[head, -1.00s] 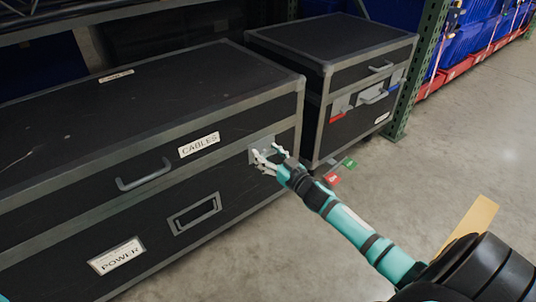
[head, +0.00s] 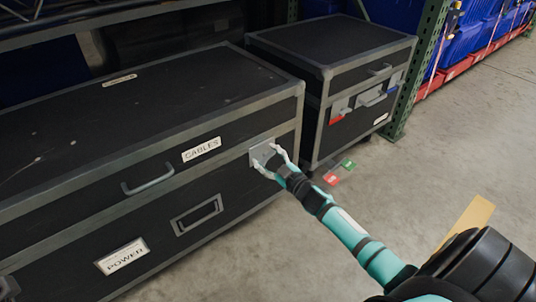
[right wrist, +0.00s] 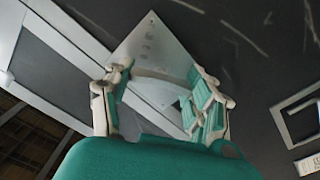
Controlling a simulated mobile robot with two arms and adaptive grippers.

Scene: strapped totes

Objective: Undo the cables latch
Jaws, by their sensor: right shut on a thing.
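The cables case is a long black case with grey metal edging; its CABLES label (head: 201,149) is on the front of the upper part. A grey metal latch plate (head: 258,153) sits near the front's right end, across the seam. My right gripper (head: 269,167) is at this latch, with its pale fingers around the latch's moving part. In the right wrist view the latch plate (right wrist: 150,42) shows between the fingers of my right gripper (right wrist: 160,108), which close on the latch from both sides. The palm hides the lower part of the latch. My left gripper is not in view.
A handle (head: 148,180), a recessed frame (head: 197,214) and a POWER label (head: 122,256) are also on the front. A smaller black case (head: 335,62) stands to the right, with red and green tags (head: 349,164) near its base. Bare floor (head: 330,250) lies in front.

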